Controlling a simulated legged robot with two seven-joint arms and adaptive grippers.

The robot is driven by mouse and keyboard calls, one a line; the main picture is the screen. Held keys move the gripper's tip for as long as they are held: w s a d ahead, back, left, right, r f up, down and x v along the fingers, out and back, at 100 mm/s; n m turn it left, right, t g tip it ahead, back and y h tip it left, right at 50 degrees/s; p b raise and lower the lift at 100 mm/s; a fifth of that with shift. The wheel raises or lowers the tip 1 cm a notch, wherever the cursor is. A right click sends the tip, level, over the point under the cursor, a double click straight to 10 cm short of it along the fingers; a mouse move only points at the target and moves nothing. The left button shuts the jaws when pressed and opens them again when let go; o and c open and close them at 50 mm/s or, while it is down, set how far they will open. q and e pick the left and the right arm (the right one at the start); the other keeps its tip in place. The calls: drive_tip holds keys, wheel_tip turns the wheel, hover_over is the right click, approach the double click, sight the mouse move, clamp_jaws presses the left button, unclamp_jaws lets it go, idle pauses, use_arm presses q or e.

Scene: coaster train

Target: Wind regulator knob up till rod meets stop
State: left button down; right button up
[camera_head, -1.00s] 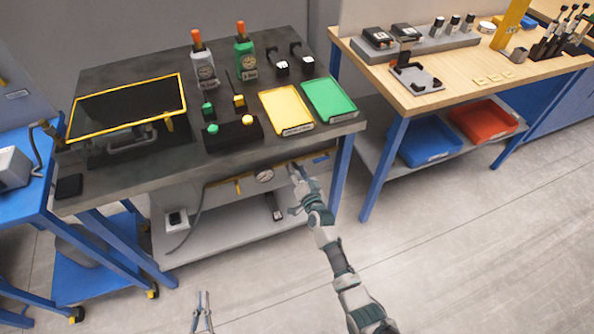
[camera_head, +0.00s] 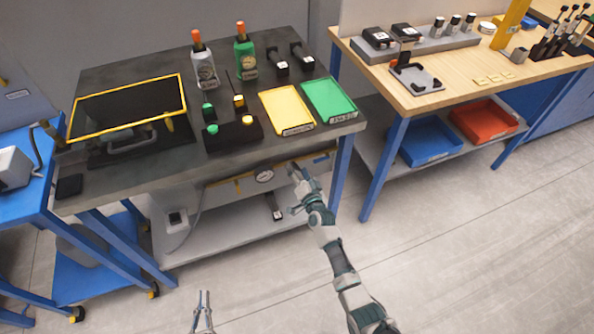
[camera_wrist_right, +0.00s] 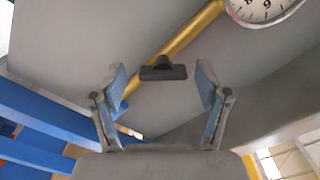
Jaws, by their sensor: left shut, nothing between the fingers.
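In the right wrist view a black knob (camera_wrist_right: 163,70) with a flat bar and a small raised hub sits in front of a yellow pipe (camera_wrist_right: 186,43). My right gripper (camera_wrist_right: 161,86) is open, with one finger on each side of the knob and visible gaps to both. In the head view my right gripper (camera_head: 299,173) is under the front edge of the dark bench, right of a round gauge (camera_head: 265,175); the knob is not distinguishable there. The gauge also shows in part in the wrist view (camera_wrist_right: 262,8). My left gripper (camera_head: 203,300) is shut and empty at the bottom edge. I cannot make out a rod or stop.
The dark bench top (camera_head: 230,160) overhangs my right gripper. A lower shelf (camera_head: 225,235) lies beneath it, and a blue bench leg (camera_head: 342,175) stands to the right. A blue cart (camera_head: 110,262) is at the left. The floor in front is clear.

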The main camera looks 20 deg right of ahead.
drive_tip(key=shift+s, duration=0.25)
drive_tip(key=s, duration=1.1)
drive_tip(key=shift+s+d, duration=0.15)
drive_tip(key=shift+s, duration=0.1)
